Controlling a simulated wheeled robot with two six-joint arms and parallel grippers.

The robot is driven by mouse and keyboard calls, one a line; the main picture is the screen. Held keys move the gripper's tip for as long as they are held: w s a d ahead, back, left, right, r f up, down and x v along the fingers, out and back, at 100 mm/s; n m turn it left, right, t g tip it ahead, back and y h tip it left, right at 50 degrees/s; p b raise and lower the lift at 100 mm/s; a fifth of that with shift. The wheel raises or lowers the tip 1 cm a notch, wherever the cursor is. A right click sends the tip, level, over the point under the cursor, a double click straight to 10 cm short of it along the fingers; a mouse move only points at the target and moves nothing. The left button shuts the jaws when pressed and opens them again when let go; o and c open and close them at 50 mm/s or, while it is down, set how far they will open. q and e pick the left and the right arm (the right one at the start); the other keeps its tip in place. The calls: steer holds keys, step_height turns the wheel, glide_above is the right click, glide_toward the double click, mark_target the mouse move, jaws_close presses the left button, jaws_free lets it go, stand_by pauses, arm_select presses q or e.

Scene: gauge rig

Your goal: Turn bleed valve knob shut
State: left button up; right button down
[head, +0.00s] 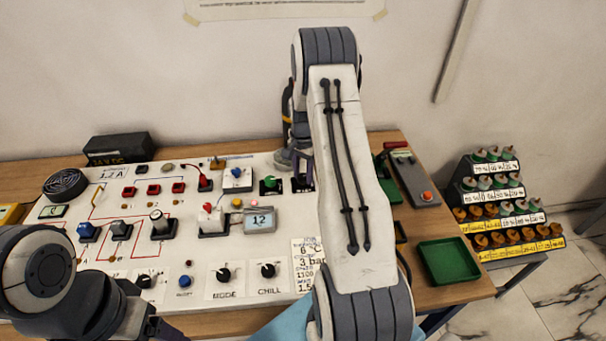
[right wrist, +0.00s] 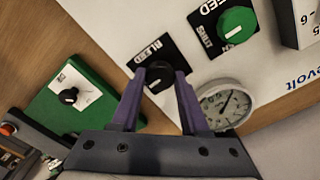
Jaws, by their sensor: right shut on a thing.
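The bleed valve knob (right wrist: 158,76) is a round black knob on a black plate lettered BLEED in the right wrist view. My right gripper (right wrist: 160,72) has its purple fingers on either side of it, shut on it. In the head view my right gripper (head: 303,168) is at the back right of the white panel (head: 130,200), and the knob cannot be made out there. My left arm is at the lower left of the head view. Only a dark part of my left gripper (head: 166,330) shows at the bottom edge, its jaws unclear.
A green knob (right wrist: 236,23) on a black plate and a round white gauge (right wrist: 228,104) are close to my right gripper. A green box with a small black knob (right wrist: 68,96) lies to the left. A green tray (head: 450,261) and a stepped rack (head: 500,205) stand at the right.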

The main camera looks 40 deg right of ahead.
mark_target(303, 176)
steer(key=shift+m, duration=0.5)
steer(key=shift+c, duration=2)
jaws_free()
step_height(303, 176, up, 11)
steer(key=b, duration=0.2)
steer(key=shift+f, duration=0.2)
